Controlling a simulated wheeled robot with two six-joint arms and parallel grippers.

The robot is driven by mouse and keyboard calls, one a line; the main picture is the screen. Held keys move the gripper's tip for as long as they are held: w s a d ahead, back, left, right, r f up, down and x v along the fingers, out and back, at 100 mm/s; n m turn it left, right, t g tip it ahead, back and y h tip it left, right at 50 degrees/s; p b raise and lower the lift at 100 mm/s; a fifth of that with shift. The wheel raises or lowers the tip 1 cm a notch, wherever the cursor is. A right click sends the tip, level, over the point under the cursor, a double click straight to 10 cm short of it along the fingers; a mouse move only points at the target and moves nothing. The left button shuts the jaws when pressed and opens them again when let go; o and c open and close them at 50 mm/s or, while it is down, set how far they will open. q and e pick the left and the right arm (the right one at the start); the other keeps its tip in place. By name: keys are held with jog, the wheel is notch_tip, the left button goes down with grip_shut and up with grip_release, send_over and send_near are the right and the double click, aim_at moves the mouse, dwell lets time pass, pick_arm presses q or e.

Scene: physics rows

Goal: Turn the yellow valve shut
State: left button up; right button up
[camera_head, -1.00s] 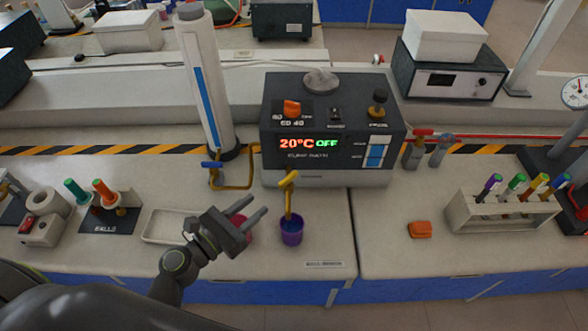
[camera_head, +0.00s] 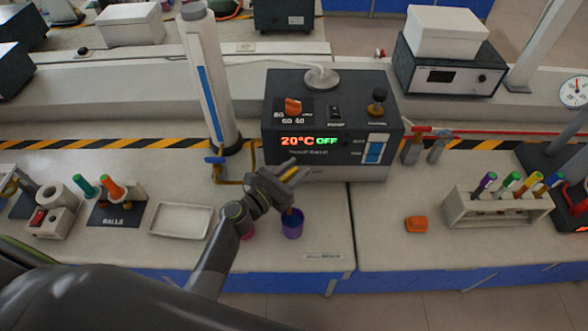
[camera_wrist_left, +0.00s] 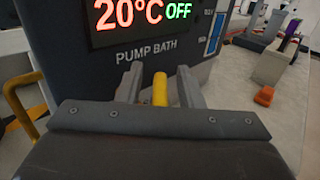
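The yellow valve shows in the left wrist view as a yellow handle (camera_wrist_left: 160,90) in front of the pump bath. In the head view it is mostly hidden by my left gripper (camera_head: 294,171). In the left wrist view the gripper's two fingers (camera_wrist_left: 159,86) stand apart, one on each side of the handle, with a gap visible on both sides. The pump bath (camera_head: 330,119) reads 20°C and OFF. A purple cup (camera_head: 292,226) stands below the valve. My right gripper is not in view.
A yellow pipe (camera_wrist_left: 22,100) with a blue valve (camera_head: 214,160) is left of the bath. A pink cup (camera_head: 248,233) is partly behind my left arm. An orange block (camera_head: 416,224) and a tube rack (camera_head: 500,210) stand right. The bench around the block is clear.

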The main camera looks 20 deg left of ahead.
pick_arm(q)
grip_shut()
jog(key=shift+m+h, duration=0.3)
jog(key=m+g+h+b, duration=0.1)
jog(key=m+g+h, duration=0.1)
jog(key=m+g+h+b, duration=0.1)
jog(key=m+g+h, duration=0.1)
jog(key=h, duration=0.1)
jog(key=shift+s+d+f+b, duration=0.15)
jog(key=shift+d+f+b, duration=0.05)
jog(key=shift+b, duration=0.15)
jog(key=m+g+h, duration=0.1)
jog(key=m+g+b, duration=0.1)
jog(key=g, duration=0.1)
jog(key=m+g+h+b, duration=0.1)
jog(key=g, duration=0.1)
jog(key=shift+s+d+h, duration=0.15)
jog(key=shift+s+h, duration=0.1)
jog(key=shift+h, duration=0.05)
jog(key=shift+s+r+m+g+h+b, duration=0.15)
jog(key=shift+m+g+h+b, duration=0.15)
jog(key=shift+m+g+b, duration=0.35)
jog(key=shift+d+m+g, duration=0.1)
jog(key=shift+m+g, duration=0.15)
jog(key=shift+g, duration=0.2)
